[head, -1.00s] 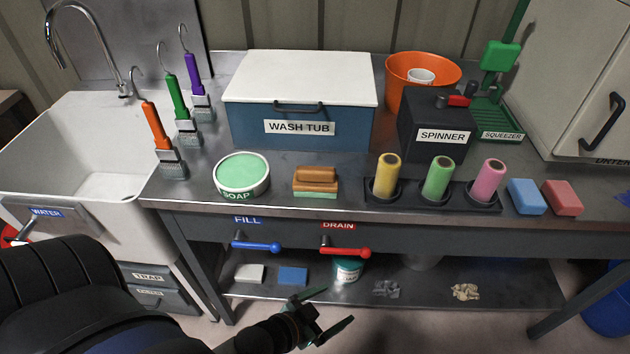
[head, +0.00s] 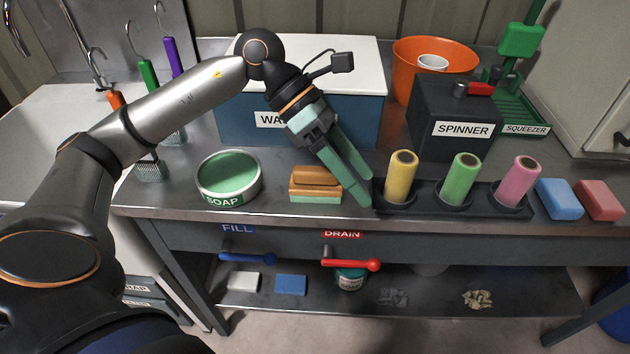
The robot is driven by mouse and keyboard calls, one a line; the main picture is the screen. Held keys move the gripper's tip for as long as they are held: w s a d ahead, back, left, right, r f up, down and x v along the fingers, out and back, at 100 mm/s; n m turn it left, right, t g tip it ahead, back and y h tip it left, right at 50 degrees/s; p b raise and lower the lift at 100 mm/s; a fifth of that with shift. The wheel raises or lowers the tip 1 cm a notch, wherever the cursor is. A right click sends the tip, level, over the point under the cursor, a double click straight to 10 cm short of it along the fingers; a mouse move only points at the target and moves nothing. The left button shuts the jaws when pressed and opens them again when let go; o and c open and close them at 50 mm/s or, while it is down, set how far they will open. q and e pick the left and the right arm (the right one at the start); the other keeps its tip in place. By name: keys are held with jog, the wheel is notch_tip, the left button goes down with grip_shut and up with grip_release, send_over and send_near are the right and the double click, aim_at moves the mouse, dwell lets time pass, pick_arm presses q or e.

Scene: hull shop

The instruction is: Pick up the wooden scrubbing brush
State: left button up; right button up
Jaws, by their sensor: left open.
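The wooden scrubbing brush (head: 315,179) lies on the metal bench top near its front edge, between the soap tin and the yellow roller. It has a brown wooden body over a pale green lower layer. My left gripper (head: 366,193) reaches in from the left and points down to the right. Its green fingers are open and empty, just right of the brush, partly in front of its right end. I cannot tell whether a finger touches the brush. My right gripper is not in view.
The round soap tin (head: 228,178) stands left of the brush. Yellow (head: 401,180), green (head: 459,182) and pink (head: 519,184) rollers stand in a black rack at right. The wash tub (head: 240,122) and spinner (head: 450,128) stand behind. Blue and red lever handles project below the bench edge.

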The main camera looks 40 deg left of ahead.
aim_at(323, 181)
pick_arm(q)
jog(key=a+y, duration=0.2)
jog(key=a, duration=0.2)
jog(key=w+a+t+y, duration=0.1)
jog(key=a, duration=0.3)
jog(key=a+r+y, duration=0.1)
jog(key=a+y, duration=0.1)
jog(key=a, duration=0.2)
jog(key=shift+w+a+t+y+b, duration=0.2)
jog(key=shift+w+t+y+b, duration=0.1)
jog(key=shift+w+t+b, duration=0.1)
jog(key=shift+f, duration=0.25)
jog(key=x, duration=1.1)
jog(key=shift+d+f, duration=0.1)
jog(key=shift+f, duration=0.2)
jog(key=shift+c, duration=0.3)
grip_shut()
jog(key=shift+r, duration=0.15)
